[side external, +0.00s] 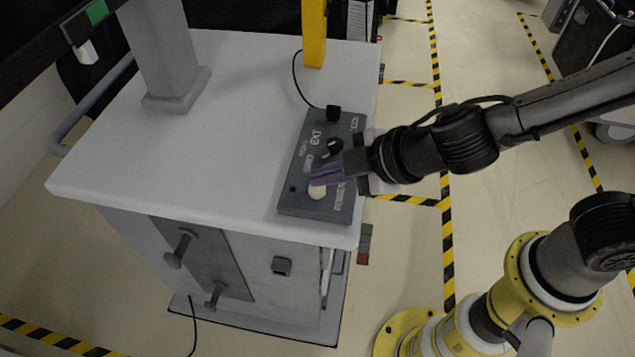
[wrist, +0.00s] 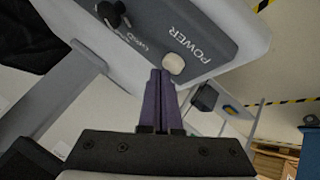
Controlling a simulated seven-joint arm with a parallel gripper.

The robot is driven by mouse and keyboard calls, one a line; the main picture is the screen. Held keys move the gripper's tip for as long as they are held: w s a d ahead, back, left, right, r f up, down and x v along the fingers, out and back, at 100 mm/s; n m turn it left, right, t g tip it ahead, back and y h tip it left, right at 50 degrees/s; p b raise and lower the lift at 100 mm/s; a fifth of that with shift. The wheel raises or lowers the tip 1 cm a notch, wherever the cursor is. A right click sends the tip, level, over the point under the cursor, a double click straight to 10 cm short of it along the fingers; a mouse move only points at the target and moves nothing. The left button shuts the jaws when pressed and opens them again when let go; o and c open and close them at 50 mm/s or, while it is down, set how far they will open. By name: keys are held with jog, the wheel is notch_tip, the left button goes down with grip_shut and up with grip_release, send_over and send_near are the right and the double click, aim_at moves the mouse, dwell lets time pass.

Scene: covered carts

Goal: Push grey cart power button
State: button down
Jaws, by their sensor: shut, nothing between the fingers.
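The grey cart (side external: 135,145) stands at left centre with a light flat top. A dark grey control panel (side external: 300,203) lies near its right front edge. The panel (wrist: 218,28) also shows in the wrist view. The round off-white power button (side external: 317,191) is at the panel's near end. In the wrist view the button (wrist: 173,63) sits beside the word POWER. My gripper (side external: 314,177) is shut and empty, its purple fingers over the panel close to the button. In the wrist view the fingertips (wrist: 160,72) are just beside the button; I cannot tell whether they touch it.
A black knob (side external: 331,148) and a black connector with a cable (side external: 333,113) are on the panel. A yellow post (side external: 314,35) and a grey column (side external: 165,50) rise from the cart top. Striped floor tape (side external: 447,240) runs to the right of the cart.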

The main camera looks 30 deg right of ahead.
aim_at(325, 189)
jog(key=shift+f, duration=0.15)
dwell(0.3)
jog(key=shift+f, duration=0.35)
jog(key=shift+r, duration=3.45)
